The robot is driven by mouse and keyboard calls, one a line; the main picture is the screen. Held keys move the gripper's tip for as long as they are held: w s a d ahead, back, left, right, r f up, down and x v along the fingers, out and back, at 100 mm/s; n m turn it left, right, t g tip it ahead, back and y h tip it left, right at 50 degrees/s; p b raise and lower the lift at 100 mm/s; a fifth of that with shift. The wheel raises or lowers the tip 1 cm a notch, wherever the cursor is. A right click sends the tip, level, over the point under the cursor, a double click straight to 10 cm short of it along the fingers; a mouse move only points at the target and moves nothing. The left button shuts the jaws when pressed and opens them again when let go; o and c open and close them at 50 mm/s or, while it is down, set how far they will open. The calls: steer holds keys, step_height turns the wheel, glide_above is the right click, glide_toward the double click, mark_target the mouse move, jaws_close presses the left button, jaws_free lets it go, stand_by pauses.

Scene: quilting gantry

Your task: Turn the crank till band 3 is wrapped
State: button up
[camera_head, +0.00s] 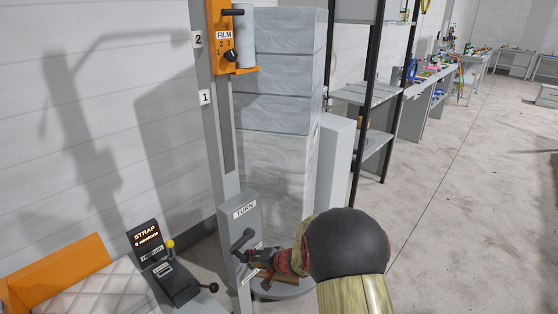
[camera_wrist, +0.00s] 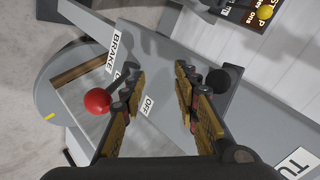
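The grey TURN box (camera_head: 241,240) stands at the foot of the mast, with a dark crank (camera_head: 243,240) on its face. My gripper (camera_head: 256,258) is in front of the box, just below and right of the crank. In the wrist view my gripper (camera_wrist: 157,82) is open, with nothing between its fingers. A red-knobbed brake lever (camera_wrist: 97,100) is beside the left finger, near BRAKE and OFF labels. A dark knob (camera_wrist: 223,78), perhaps the crank's, is beyond the right finger. The orange FILM carriage (camera_head: 222,38) is high on the mast beside the pale stack (camera_head: 282,90); label 3 on the mast is not visible.
The stack stands on a round grey turntable (camera_wrist: 45,108). A STRAP console (camera_head: 175,280) with levers and a quilted pad (camera_head: 105,295) are at lower left. A black-framed shelf (camera_head: 365,95) stands behind the stack. The floor at right is clear.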

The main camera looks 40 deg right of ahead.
steer(key=shift+o, duration=1.4)
steer(key=shift+s, duration=0.1)
steer(key=s, duration=0.8)
steer(key=shift+s+d, duration=0.4)
